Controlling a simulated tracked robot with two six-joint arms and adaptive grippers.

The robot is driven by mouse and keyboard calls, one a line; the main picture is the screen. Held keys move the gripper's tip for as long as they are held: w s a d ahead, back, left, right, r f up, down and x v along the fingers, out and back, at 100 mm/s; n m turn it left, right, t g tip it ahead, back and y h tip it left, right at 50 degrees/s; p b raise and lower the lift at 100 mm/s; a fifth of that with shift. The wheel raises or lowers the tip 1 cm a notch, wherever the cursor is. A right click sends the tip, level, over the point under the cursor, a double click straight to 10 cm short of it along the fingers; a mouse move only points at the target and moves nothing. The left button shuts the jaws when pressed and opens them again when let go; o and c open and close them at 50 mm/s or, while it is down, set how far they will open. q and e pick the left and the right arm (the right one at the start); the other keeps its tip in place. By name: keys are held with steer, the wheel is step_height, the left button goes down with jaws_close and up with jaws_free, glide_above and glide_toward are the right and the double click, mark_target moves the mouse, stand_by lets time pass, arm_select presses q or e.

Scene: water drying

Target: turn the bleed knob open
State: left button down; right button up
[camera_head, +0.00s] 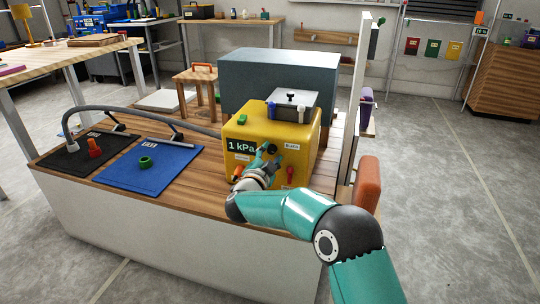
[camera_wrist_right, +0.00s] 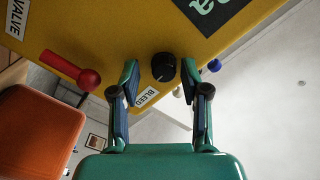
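The black bleed knob (camera_wrist_right: 163,67) sits on the face of the yellow box (camera_head: 300,150), beside a white label reading BLEED (camera_wrist_right: 146,97). In the head view the knob (camera_head: 272,149) shows just beyond my fingers. My right gripper (camera_wrist_right: 163,78) is open, with one finger on each side of the knob. In the right wrist view a gap shows between each finger and the knob. The right gripper (camera_head: 267,161) also shows in front of the box in the head view. My left gripper is in neither view.
A red lever (camera_wrist_right: 75,72) juts from the box near the knob, by a VALVE label (camera_wrist_right: 15,18). The box display (camera_head: 240,146) reads 1 kPa. A blue mat (camera_head: 150,170) with a green ring (camera_head: 146,162) lies left. An orange object (camera_head: 367,187) stands right.

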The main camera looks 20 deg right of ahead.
steer(key=shift+a+r, duration=0.1)
steer(key=shift+s+a, duration=0.15)
steer(key=shift+s, duration=0.05)
steer(key=v, duration=1.1)
steer(key=shift+s, duration=0.2)
